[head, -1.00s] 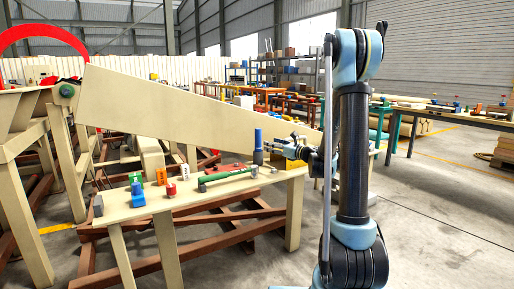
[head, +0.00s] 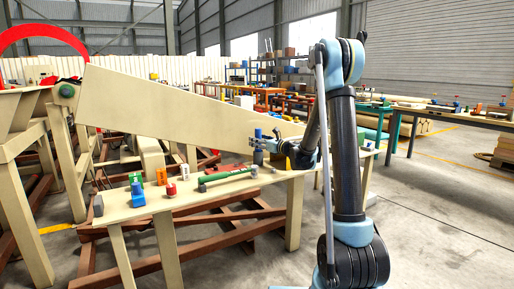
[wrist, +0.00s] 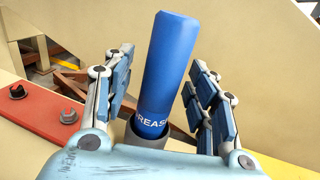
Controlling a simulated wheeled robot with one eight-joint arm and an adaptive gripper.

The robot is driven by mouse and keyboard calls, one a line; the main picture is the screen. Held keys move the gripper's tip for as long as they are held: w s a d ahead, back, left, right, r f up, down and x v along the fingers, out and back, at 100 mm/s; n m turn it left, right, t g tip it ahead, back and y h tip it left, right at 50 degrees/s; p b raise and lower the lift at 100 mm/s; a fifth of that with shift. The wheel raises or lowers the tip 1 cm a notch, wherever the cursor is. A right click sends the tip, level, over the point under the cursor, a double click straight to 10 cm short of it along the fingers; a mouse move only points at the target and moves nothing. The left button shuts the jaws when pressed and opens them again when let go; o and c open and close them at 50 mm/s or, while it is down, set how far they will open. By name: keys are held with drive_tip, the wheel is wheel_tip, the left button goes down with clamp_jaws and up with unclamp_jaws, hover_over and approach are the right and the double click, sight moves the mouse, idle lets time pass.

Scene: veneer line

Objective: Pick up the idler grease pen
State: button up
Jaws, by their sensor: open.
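The idler grease pen is a blue cylinder (wrist: 170,70) with white lettering that begins "REAS". It stands nearly upright in a dark grey round holder (wrist: 146,137) in the wrist view. In the head view the pen (head: 258,134) stands at the far right end of the cream bench (head: 222,200). My gripper (wrist: 160,98) is open, with one finger on each side of the pen. I see gaps between the fingers and the pen. The head view shows my gripper at the pen, partly covering it.
A red plate (wrist: 38,120) with dark bolts lies left of the holder. A large cream panel (head: 190,105) rises close behind.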

clamp_jaws()
idle(0.3)
